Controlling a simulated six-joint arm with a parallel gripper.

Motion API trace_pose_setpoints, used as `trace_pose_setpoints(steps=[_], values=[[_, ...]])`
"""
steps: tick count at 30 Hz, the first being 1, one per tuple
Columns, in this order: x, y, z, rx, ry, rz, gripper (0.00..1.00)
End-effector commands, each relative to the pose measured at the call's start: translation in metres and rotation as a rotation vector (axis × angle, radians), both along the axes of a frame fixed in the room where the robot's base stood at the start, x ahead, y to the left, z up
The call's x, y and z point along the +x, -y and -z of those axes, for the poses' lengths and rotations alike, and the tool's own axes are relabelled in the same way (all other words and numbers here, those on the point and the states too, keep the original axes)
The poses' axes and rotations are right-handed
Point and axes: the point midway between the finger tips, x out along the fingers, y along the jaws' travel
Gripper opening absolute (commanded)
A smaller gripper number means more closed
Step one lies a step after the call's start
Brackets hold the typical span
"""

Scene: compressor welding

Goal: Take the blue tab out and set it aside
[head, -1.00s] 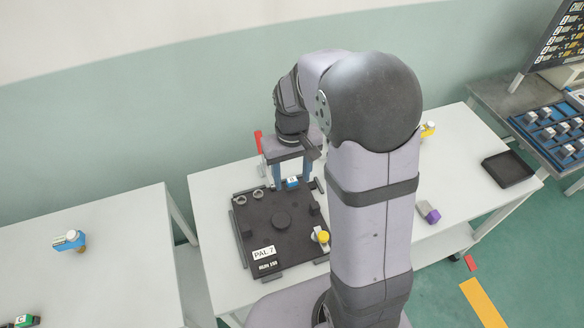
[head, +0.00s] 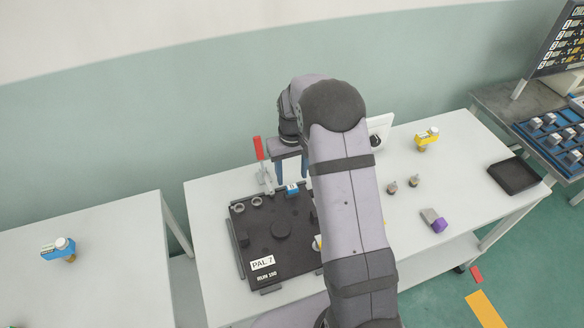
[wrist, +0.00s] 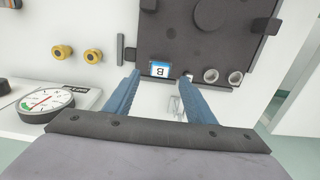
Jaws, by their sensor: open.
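The blue tab (head: 292,188), with a white label, sits at the back edge of the dark PAL 7 pallet (head: 300,255). In the wrist view the tab (wrist: 160,69) lies between and just beyond my two fingertips, at the pallet's edge, its label reading "8" or "B". My gripper (head: 292,175) is open and empty, its blue fingers pointing down above and behind the tab. In the wrist view my gripper (wrist: 160,77) has a finger on either side of the tab, with gaps visible. I cannot tell its exact height above the tab.
A clamp with an upright red handle (head: 258,148) stands behind the pallet, left of my gripper. A gauge (wrist: 45,102) and two brass fittings (wrist: 93,55) lie beside it. A yellow bottle-like part (head: 427,136), a purple-ended part (head: 438,223) and an empty black tray (head: 512,175) are further right.

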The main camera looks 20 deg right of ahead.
Motion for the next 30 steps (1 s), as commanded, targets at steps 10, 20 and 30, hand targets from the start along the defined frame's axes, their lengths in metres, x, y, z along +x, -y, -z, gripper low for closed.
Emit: trace_pose_setpoints(steps=[10, 20, 30], values=[[-0.001, 0.0, 0.039, 0.0, -0.003, 0.0, 0.5], [0.0, 0.0, 0.052, 0.0, 0.0, 0.0, 0.5], [0.0, 0.0, 0.052, 0.0, 0.0, 0.0, 0.06]])
